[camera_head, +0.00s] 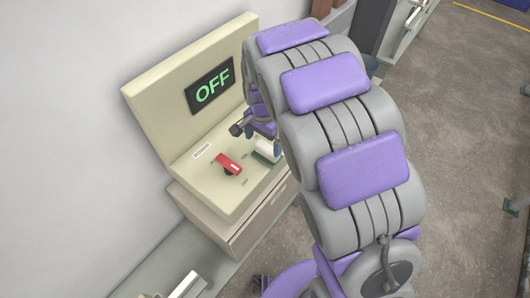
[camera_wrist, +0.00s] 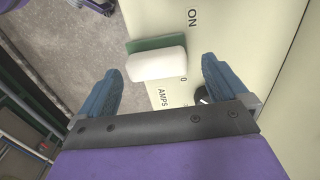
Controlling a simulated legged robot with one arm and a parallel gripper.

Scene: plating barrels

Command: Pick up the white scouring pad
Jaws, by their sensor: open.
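The scouring pad (camera_wrist: 157,66) has a thick white layer and a green layer. In the head view the pad (camera_head: 268,148) lies at the right edge of the cream control box's sloping panel, partly hidden by my arm. My gripper (camera_wrist: 162,72) is open and empty, with blue fingers. In the wrist view the pad shows between and slightly beyond the fingertips, with a gap on each side. I cannot tell how far above it the fingers are. In the head view my gripper (camera_head: 256,135) is mostly hidden behind my arm.
The cream control box (camera_head: 160,115) has an upright back with an OFF display (camera_head: 210,88). A red switch handle (camera_head: 228,163) sticks up from its panel left of the pad. The box stands against a wall. Grey floor (camera_wrist: 90,45) lies beyond the panel's edge.

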